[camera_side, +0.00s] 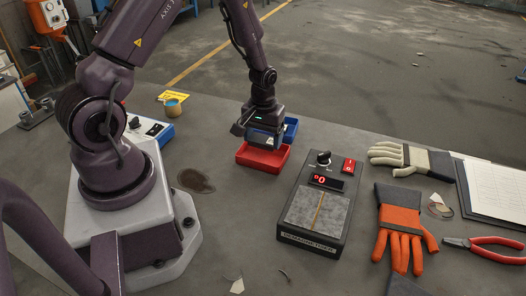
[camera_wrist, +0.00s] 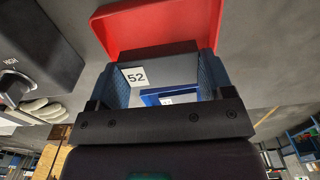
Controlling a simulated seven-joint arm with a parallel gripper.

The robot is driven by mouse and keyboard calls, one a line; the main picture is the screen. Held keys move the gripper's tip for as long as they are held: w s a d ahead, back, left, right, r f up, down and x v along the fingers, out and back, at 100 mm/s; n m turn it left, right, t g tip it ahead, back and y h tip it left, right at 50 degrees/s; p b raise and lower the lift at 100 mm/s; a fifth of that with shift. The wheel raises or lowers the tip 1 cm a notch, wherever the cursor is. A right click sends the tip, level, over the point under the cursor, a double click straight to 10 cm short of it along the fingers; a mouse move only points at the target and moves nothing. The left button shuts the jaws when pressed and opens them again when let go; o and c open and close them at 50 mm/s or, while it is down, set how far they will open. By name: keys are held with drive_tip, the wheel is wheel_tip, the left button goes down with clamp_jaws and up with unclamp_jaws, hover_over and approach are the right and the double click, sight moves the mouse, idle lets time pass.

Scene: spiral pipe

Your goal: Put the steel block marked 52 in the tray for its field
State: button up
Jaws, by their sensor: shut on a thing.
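My gripper (camera_side: 265,138) is shut on the steel block marked 52 (camera_wrist: 152,80); the wrist view shows the block between the blue finger pads, its white label facing the camera. In the side view the block is mostly hidden by the gripper. The red tray (camera_side: 262,161) lies just below and in front of the gripper; it also shows at the top of the wrist view (camera_wrist: 160,25). The blue tray (camera_side: 291,128) is behind it, partly hidden by the gripper. I cannot tell the block's exact height over the trays.
A dark demagnetiser (camera_side: 312,215) with a knob, red display and grey plate stands right of the trays. Gloves (camera_side: 400,222), red pliers (camera_side: 485,250) and a clipboard (camera_side: 495,188) lie farther right.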

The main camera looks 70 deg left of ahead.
sight(263, 157)
drive_tip(key=shift+f, duration=2.15)
drive_tip(key=shift+f, duration=0.15)
drive_tip(key=o, duration=1.3)
